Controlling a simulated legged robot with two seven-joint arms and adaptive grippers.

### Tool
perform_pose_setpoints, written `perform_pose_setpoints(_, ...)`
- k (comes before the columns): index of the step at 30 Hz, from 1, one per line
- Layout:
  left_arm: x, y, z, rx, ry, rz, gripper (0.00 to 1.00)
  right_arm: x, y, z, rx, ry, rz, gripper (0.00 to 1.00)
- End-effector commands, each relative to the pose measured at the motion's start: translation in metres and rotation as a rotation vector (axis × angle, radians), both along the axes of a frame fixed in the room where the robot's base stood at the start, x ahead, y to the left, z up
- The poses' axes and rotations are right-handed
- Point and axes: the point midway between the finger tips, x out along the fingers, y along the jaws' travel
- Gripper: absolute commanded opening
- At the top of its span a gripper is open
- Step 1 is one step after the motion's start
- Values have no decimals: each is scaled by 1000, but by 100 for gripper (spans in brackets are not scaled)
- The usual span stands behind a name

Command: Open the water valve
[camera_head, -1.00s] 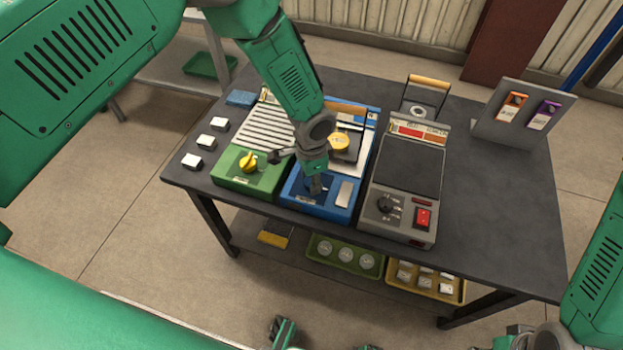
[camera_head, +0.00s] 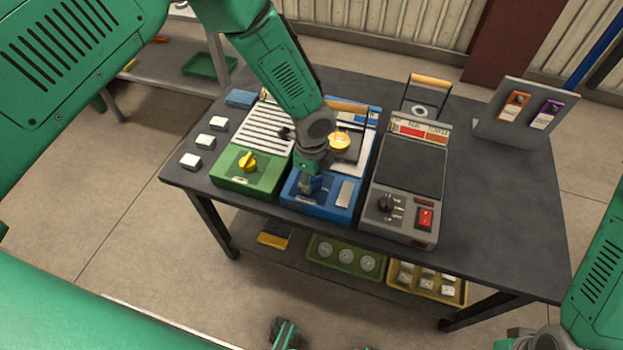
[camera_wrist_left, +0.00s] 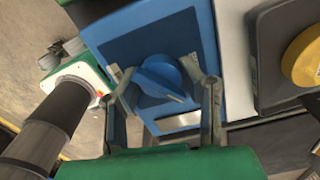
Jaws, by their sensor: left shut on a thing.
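The blue water valve box (camera_head: 325,207) sits near the front edge of the dark table, between a green box and a grey device. Its blue knob (camera_head: 307,184) is partly hidden by my left gripper (camera_head: 312,175) in the head view. In the left wrist view the knob's raised grip bar (camera_wrist_left: 158,80) lies between the two fingers of my left gripper (camera_wrist_left: 163,92), which is shut on it. The bar looks slanted to the box edges.
The green box (camera_head: 240,178) has a yellow knob. The grey device (camera_head: 400,215) has a black dial and a red switch. A yellow round part (camera_head: 341,142) is behind the blue box. A stand (camera_head: 520,118) with orange and purple holders is at right.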

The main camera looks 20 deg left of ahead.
Motion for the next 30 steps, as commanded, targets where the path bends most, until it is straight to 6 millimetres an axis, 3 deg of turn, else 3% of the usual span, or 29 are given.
perform_pose_setpoints(15,5,-3,3,-7,-13,-448,5,0,0,-3,0,0,0,40)
perform_pose_setpoints(30,4,-3,4,-4,-14,-639,5,0,0,-3,0,0,0,40)
